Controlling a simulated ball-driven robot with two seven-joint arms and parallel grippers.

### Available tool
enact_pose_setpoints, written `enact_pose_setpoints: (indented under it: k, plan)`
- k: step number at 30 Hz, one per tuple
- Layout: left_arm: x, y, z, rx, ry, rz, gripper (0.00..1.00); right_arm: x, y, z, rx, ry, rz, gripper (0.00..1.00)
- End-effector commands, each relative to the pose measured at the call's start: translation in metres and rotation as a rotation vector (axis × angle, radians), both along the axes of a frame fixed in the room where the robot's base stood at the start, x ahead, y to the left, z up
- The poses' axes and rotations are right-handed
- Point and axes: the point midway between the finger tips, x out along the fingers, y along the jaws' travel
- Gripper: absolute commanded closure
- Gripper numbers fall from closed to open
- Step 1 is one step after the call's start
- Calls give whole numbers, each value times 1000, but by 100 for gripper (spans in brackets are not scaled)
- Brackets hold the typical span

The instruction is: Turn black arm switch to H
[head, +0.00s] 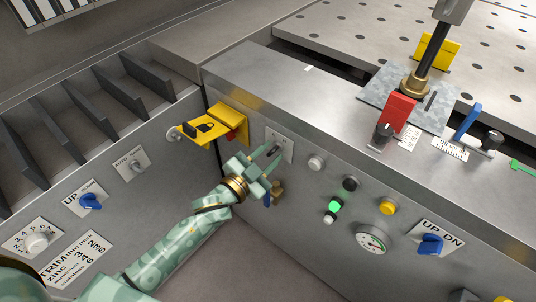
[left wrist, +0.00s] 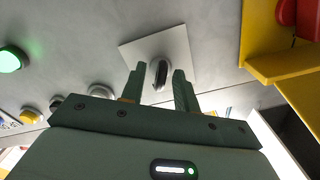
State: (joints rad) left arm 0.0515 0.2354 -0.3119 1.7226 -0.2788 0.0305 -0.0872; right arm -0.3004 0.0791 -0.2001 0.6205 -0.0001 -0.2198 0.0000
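The black arm switch (left wrist: 161,76) is a small dark lever on a round base, set on a pale square plate (left wrist: 178,42). In the head view that plate (head: 286,148) is on the grey front panel, partly hidden by my left gripper; its lettering is not readable. My left gripper (head: 269,161) is in front of the plate. In the left wrist view my left gripper (left wrist: 160,85) is open, its two fingers apart on either side of the switch, with a gap to each. How far the fingertips reach along the lever is unclear. My right gripper is not in view.
A yellow lock bracket (head: 205,128) with a red part juts out left of the switch. Several buttons, a lit green lamp (head: 335,206) and a gauge (head: 372,239) are to the right. A brass-coloured part (head: 277,190) sits just below the gripper.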

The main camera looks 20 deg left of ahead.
Motion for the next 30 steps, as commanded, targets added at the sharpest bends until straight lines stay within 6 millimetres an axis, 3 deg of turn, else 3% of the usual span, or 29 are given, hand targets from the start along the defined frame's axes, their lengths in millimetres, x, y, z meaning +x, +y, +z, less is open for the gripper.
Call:
enact_pose_setpoints:
  k: [7,21,30]
  plan:
    - [-16,6,1,-1,0,0,69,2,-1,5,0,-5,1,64]
    - [-127,46,2,1,2,0,69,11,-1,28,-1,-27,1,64]
    - [-153,56,0,1,0,0,69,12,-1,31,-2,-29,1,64]
